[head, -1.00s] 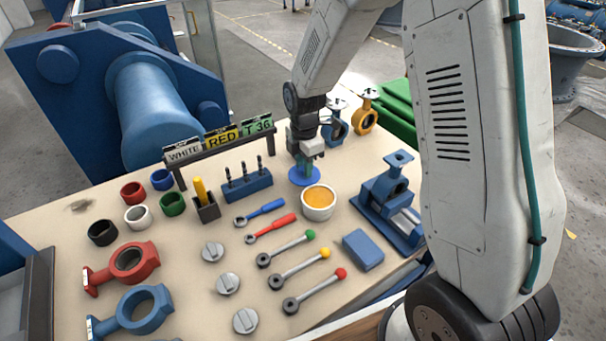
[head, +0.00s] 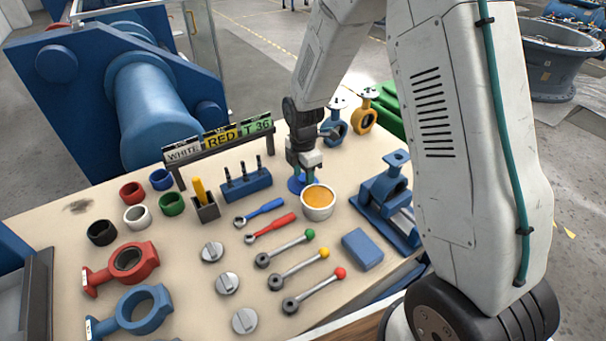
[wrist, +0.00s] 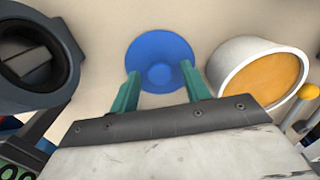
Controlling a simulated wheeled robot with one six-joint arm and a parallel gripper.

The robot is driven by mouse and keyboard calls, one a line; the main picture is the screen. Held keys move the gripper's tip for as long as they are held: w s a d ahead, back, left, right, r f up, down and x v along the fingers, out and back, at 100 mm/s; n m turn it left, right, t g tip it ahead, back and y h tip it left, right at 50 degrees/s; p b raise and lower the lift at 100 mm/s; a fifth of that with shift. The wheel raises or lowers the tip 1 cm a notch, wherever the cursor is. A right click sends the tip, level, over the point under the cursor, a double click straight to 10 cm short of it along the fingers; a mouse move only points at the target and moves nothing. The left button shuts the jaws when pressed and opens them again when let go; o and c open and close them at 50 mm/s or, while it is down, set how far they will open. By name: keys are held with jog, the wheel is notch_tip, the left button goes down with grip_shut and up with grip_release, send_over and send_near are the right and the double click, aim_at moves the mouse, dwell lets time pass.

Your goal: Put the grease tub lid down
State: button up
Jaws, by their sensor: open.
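The blue round grease tub lid (head: 295,186) lies flat, apparently on the bench, just left of the tub; it is whole and near the middle of the wrist view (wrist: 160,52). The white grease tub (head: 318,207) stands open with orange grease inside; it also shows at right in the wrist view (wrist: 232,82). My gripper (head: 304,177) is low over the lid, pointing down. Its green fingers (wrist: 160,70) are open, one on each side of the lid's near part. I cannot tell whether they touch it. My fingers partly hide the lid in the head view.
A blue vise-like fixture (head: 388,205) stands right of the tub. Blue (head: 337,128) and yellow (head: 364,115) valves stand behind my gripper. A blue block with upright tools (head: 245,185) is to the left. Wrenches and levers lie in front. Bare bench surrounds the lid.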

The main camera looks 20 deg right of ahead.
aim_at(303, 178)
jog(key=s+r+m, duration=0.2)
jog(key=s+r, duration=0.1)
jog(key=r, duration=0.7)
jog(key=s+r+m, duration=0.2)
jog(key=s+r, duration=0.1)
jog(key=r, duration=0.6)
jog(key=s+d+r+m, duration=0.1)
jog(key=s+r+m, duration=0.2)
jog(key=s+m, duration=0.2)
jog(key=s+d+r+m, duration=0.1)
jog(key=s+r+m, duration=0.2)
jog(key=s, duration=0.8)
jog(key=s+d+r+m+t, duration=0.1)
jog(key=s+r+m, duration=0.2)
jog(key=s+m, duration=0.5)
jog(key=shift+s, duration=0.5)
